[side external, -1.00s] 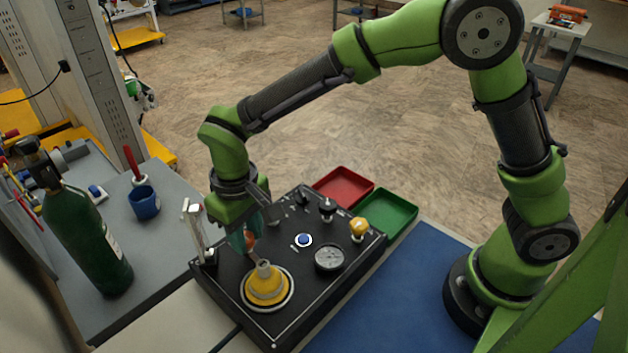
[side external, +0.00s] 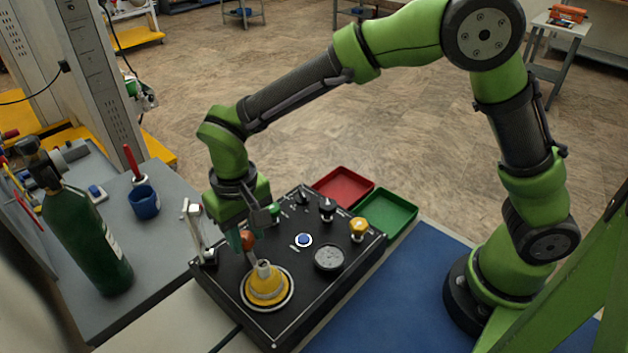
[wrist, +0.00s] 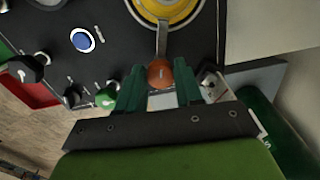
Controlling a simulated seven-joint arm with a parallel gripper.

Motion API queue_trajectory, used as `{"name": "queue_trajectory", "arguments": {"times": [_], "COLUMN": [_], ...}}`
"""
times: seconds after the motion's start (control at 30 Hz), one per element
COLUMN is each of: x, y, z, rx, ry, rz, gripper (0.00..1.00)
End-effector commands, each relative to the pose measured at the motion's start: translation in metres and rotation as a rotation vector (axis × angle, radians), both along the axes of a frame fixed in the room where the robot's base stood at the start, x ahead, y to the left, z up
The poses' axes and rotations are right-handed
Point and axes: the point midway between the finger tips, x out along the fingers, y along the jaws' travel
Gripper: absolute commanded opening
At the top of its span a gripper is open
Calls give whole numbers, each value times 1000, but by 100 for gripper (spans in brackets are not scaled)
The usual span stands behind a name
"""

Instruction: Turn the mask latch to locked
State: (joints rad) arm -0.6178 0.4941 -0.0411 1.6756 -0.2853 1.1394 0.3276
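The mask latch is a grey lever (wrist: 161,40) with an orange knob (wrist: 160,73) at its end. It reaches out from the round yellow mask mount (side external: 266,286) on the black panel. In the side view the orange knob (side external: 247,239) shows just beside a teal fingertip. My gripper (wrist: 159,82) is open, with one teal finger on either side of the knob. In the wrist view a small gap shows on both sides, so the fingers do not look closed on it. Part of the lever is hidden in the side view.
The black panel (side external: 215,291) also carries a blue button (side external: 304,240), a gauge (side external: 329,258), a yellow knob (side external: 359,228) and black knobs. A green knob (wrist: 107,97) is close to my left finger. A white upright bracket (side external: 196,229) stands at the panel's left edge.

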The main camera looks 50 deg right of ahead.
Motion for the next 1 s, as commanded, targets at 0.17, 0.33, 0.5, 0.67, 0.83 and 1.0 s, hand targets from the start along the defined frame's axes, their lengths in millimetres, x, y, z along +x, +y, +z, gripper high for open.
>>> {"name": "queue_trajectory", "arguments": {"times": [0.17, 0.33, 0.5, 0.67, 0.83, 1.0], "x": [0, 0, 1, 1, 1, 1], "y": [0, 0, 0, 0, 1, 0], "z": [0, -1, 6, 32, 74, 115], "rx": [0, -1, 1, 3, 4, 3], "ry": [-1, 0, -3, -6, -6, -5], "rz": [1, 2, 2, 3, 2, 1], "gripper": [57, 57, 57, 57, 57, 57]}}
